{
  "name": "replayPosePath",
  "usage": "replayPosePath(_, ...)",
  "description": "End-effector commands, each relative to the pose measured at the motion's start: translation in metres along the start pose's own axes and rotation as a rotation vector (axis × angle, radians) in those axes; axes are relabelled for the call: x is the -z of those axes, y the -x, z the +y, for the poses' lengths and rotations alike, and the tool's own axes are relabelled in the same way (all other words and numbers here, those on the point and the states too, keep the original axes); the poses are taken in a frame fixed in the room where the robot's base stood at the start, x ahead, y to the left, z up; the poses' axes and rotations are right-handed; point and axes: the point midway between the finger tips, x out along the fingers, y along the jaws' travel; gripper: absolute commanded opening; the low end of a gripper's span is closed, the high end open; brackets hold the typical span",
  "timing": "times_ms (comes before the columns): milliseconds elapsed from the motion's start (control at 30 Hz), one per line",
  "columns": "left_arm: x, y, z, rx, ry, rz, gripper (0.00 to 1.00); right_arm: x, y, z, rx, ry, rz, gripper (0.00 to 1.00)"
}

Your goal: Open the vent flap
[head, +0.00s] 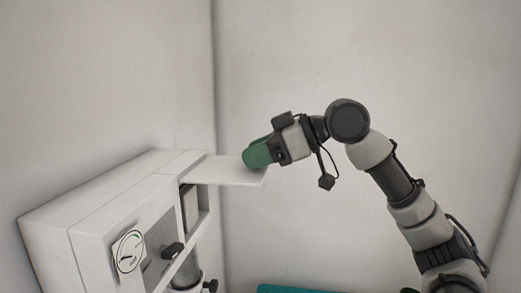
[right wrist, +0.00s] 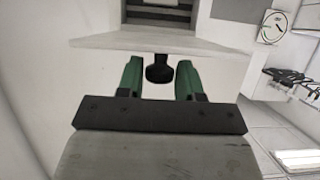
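The vent flap (head: 224,171) is a white panel on the upper front of a white cabinet (head: 95,205). It stands out roughly level, with an open compartment showing beneath it. My right gripper (head: 257,156), with green fingers, is at the flap's outer end. In the right wrist view, a dark knob (right wrist: 159,69) on the flap (right wrist: 160,41) sits between the fingers of my right gripper (right wrist: 158,80). The fingers are apart, with a visible gap on each side of the knob. My left gripper is not in view.
A round gauge (head: 129,252) and a dark handle (head: 172,250) are on the cabinet front. White walls stand close behind and beside the cabinet. A teal object (head: 290,289) shows at the bottom edge. The space below the flap's outer end looks clear.

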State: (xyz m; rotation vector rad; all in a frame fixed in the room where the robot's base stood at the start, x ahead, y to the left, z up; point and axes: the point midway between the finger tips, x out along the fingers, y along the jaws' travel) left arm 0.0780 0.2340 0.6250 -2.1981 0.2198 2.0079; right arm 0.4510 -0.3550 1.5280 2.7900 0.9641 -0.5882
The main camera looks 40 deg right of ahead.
Motion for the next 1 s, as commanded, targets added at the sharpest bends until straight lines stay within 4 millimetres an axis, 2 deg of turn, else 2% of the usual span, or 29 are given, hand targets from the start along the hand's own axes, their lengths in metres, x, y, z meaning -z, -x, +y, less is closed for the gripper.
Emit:
replayPosePath(33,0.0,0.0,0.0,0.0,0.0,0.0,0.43,0.0,0.0,0.0,0.0,0.0,0.002,0.44)
replayPosePath(100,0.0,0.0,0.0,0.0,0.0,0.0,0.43,0.001,0.001,0.0,-0.001,0.001,0.003,0.54)
replayPosePath(467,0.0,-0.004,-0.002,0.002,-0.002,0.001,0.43,0.001,0.007,0.001,-0.005,0.002,0.008,0.54)
replayPosePath(567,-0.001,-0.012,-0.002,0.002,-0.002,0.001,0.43,-0.001,0.021,0.001,-0.007,0.002,0.009,0.54)
replayPosePath(733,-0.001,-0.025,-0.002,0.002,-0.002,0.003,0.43,-0.001,0.056,0.001,-0.006,0.003,0.009,0.54)
replayPosePath(900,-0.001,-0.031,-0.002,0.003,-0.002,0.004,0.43,0.0,0.087,0.001,-0.004,0.002,0.006,0.54)
replayPosePath(1000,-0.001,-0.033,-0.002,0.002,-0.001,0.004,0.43,0.001,0.098,0.001,-0.003,0.001,0.005,0.54)
